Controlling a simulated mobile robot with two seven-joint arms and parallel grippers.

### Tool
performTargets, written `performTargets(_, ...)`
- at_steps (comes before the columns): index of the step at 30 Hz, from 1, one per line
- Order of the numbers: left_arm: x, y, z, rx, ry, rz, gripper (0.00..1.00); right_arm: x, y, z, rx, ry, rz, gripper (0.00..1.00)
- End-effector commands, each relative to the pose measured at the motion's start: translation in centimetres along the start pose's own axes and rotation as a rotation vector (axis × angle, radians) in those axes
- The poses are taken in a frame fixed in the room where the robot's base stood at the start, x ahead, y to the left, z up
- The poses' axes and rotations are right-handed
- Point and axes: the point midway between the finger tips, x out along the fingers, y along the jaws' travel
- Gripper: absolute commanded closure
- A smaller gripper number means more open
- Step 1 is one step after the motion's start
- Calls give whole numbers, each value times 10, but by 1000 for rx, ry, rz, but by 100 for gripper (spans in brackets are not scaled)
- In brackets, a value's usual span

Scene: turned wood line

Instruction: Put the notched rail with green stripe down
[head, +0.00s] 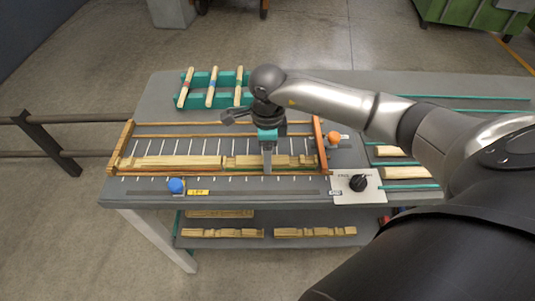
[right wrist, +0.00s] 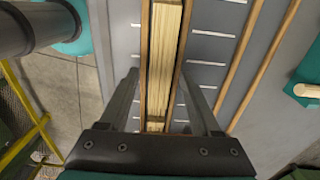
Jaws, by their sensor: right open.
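The right-hand notched rail (head: 240,161) lies in the front channel of a wooden frame (head: 127,147), end to end with another notched rail (head: 175,162). A thin green line seems to show along it; my right gripper hides part of it. My right gripper (head: 267,163) points down over this rail. In the right wrist view my gripper (right wrist: 163,90) is open, one finger on each side of the pale rail (right wrist: 165,55), which lies between two brown strips. My left gripper is not in view.
A teal rack (head: 200,100) holds striped spindles at the back. A blue knob (head: 176,186) and a control plate with a black dial (head: 358,183) sit at the front edge. More notched rails (head: 222,233) lie on the lower shelf. An orange knob (head: 333,137) is right of the frame.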

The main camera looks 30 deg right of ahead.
Motion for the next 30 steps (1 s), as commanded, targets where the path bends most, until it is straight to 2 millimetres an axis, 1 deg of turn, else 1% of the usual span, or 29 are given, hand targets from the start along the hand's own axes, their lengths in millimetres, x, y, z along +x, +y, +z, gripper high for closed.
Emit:
performTargets(1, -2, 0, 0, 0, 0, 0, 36, -11, -2, 0, 0, -2, -5, 36)
performTargets(9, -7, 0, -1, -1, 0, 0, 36, -70, -2, 0, -1, -2, -6, 36)
performTargets(12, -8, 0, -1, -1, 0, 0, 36, -89, -2, 0, -1, -2, -6, 36)
performTargets(15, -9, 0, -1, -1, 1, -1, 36, -103, -1, 0, 0, -1, -4, 36)
performTargets(18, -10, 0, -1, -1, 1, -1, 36, -111, -1, 0, 0, -1, -3, 36)
performTargets(21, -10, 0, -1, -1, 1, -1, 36, -115, 0, 0, 0, 0, -2, 36)
performTargets(30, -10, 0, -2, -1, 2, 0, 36, -115, 0, 0, 0, 0, -2, 36)
